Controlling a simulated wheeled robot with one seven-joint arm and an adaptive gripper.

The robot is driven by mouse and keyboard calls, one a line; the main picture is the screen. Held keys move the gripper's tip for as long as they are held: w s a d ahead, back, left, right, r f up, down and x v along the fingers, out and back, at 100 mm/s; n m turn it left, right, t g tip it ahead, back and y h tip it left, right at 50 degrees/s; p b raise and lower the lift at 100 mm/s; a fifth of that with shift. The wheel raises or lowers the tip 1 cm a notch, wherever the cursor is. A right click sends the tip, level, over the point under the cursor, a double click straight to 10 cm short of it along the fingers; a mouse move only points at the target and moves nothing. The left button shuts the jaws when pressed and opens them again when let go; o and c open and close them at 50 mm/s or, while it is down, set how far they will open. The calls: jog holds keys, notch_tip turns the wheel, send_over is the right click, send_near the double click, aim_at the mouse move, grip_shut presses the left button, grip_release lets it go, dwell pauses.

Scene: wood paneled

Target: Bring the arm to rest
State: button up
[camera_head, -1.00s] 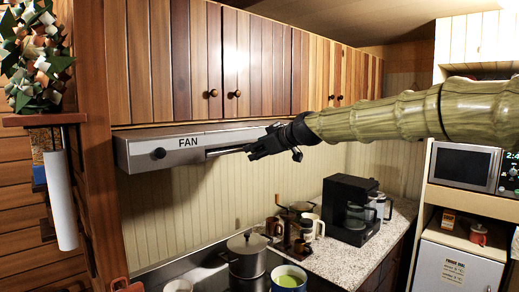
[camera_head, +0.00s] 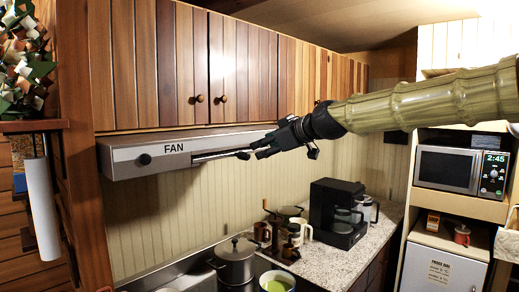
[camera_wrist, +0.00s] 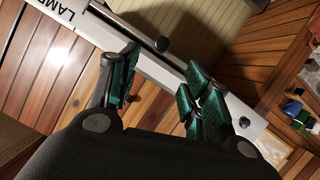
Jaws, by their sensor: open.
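My arm reaches in from the right edge of the head view, its sleeve patterned like green bamboo. My gripper (camera_head: 258,150) is at the range hood (camera_head: 125,160), a grey box with a knob and the word FAN under the wooden cabinets. In the wrist view my gripper (camera_wrist: 158,85) has its teal-padded fingers spread apart with nothing between them. The hood (camera_wrist: 150,62) lies beyond the fingers there, with the letters LAMP and a dark knob (camera_wrist: 161,44). I cannot tell whether the fingers touch the hood.
Wooden cabinets (camera_head: 250,70) run above the hood. Below are a lidded pot (camera_head: 234,262), a green-filled pot (camera_head: 277,282), mugs and a black coffee maker (camera_head: 337,210) on the counter (camera_head: 330,262). A microwave (camera_head: 448,168) stands right. A paper towel roll (camera_head: 41,208) hangs left.

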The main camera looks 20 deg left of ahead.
jog(key=shift+s+d+r, duration=0.15)
jog(key=shift+s+d, duration=0.05)
jog(key=shift+d, duration=0.25)
